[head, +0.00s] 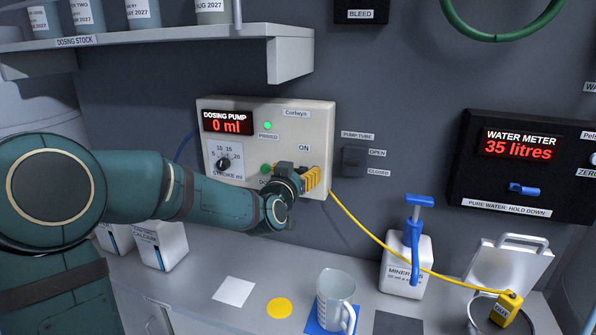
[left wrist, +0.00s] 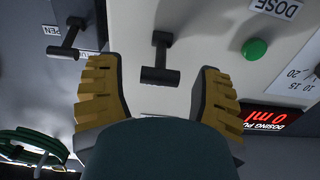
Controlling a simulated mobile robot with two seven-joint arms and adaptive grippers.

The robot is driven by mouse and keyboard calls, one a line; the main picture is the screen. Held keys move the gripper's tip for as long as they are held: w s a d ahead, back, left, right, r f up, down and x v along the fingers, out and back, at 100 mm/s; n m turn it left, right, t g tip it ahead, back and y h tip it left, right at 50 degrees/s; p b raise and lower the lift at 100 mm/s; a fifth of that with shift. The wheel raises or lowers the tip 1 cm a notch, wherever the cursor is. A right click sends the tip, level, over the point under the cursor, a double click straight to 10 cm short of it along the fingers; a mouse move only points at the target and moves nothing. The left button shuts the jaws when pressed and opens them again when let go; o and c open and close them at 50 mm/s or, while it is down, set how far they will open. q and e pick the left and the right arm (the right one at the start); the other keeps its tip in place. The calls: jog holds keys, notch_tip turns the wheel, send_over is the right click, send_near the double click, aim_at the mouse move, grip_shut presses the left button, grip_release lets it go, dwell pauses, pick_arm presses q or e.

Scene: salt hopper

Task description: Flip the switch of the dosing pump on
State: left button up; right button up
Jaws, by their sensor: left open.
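The dosing pump (head: 290,122) is a cream box on the wall. Its red display reads 0 ml, and an ON label sits at its right side. Its switch (left wrist: 160,75), a black T-shaped lever, shows in the left wrist view, which is upside down. My left gripper (head: 311,179) is at the pump's lower right and hides the switch in the head view. Its yellow-padded fingers are open, one on each side of the lever, with gaps visible. I cannot tell the lever's exact position. My right gripper is not in view.
A pump tube lever (head: 354,160) with OPEN and CLOSED labels is close to the right of my gripper; it also shows in the left wrist view (left wrist: 67,42). A yellow hose (head: 372,240) droops below. A shelf (head: 290,52) overhangs above.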

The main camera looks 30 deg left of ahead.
pick_arm(q)
jog(key=shift+w, duration=0.3)
grip_shut()
jog(key=shift+r+g+p, duration=0.3)
jog(key=shift+r+p, duration=0.15)
jog(key=shift+p, duration=0.45)
jog(key=shift+w+g+h+p, duration=0.1)
jog(key=shift+g+h+p, duration=0.2)
jog(key=shift+p, duration=0.25)
jog(key=shift+a, duration=0.1)
grip_release()
jog(key=shift+f, duration=0.1)
